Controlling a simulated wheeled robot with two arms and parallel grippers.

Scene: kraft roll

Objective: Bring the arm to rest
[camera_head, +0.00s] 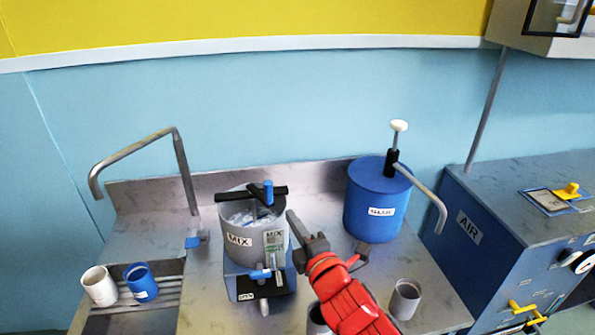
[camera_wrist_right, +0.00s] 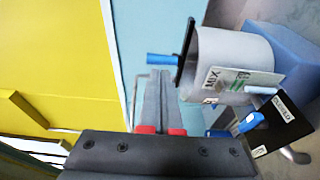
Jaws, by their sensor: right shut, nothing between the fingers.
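My right arm is red and reaches up from the bottom of the head view. Its right gripper (camera_head: 293,217) is shut and empty, with the fingertips just right of the grey pot marked MIX (camera_head: 240,244). I cannot tell whether they touch the pot. In the right wrist view the closed fingers (camera_wrist_right: 160,88) point forward, with the MIX pot (camera_wrist_right: 232,65) to their right. My left gripper is not in view.
A blue GLUE drum (camera_head: 375,215) with a pump stands right of the gripper. A grey cup (camera_head: 404,299) is near the front. A blue AIR cabinet (camera_head: 470,232) is at the right.

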